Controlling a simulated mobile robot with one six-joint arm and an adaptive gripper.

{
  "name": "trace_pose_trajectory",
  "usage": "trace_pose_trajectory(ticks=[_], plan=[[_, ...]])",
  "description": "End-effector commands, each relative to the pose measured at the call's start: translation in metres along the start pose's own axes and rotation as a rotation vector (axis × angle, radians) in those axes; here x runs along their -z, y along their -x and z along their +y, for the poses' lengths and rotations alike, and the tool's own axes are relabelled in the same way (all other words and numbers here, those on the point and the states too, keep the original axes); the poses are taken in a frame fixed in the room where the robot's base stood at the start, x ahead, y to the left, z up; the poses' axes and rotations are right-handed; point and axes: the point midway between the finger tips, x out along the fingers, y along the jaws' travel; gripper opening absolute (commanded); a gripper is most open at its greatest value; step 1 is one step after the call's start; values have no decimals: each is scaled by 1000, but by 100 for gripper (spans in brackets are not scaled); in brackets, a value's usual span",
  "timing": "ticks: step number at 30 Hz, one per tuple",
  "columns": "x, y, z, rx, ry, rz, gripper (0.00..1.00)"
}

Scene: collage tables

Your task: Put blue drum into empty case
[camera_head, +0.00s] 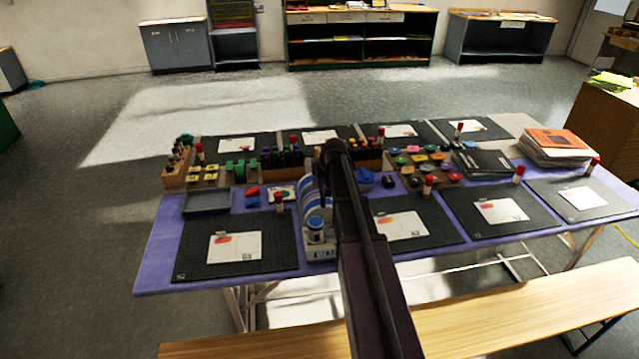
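A small blue and white drum (316,230) stands at the front of a pale holder (322,255) with partly readable lettering, left of my arm. Behind it are blue and white striped round pieces (313,198), partly hidden by my arm. A shallow dark grey case (207,203) lies at the table's left side and looks empty. My dark arm reaches up from the bottom over the table. My gripper (322,172) is at its far end, above the table beyond the drum. Its fingers blend into the dark background, so their opening and any contact are unclear.
The purple-covered table (152,250) carries several black mats with white cards, red-capped sticks, and blocks. A wooden marker box (174,176) stands at the back left, paint pots (420,158) right of centre, and stacked books (553,148) at right. A bench (540,305) runs along the front.

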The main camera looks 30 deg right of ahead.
Motion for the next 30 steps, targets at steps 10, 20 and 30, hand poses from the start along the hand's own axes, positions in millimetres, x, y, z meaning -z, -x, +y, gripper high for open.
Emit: trace_pose_trajectory(ticks=[10, 20, 30], plan=[[0, 0, 0, 0, 0, 0, 58], [1, 6, -1, 0, 0, 0, 58], [1, 32, -2, 1, 0, 0, 58]])
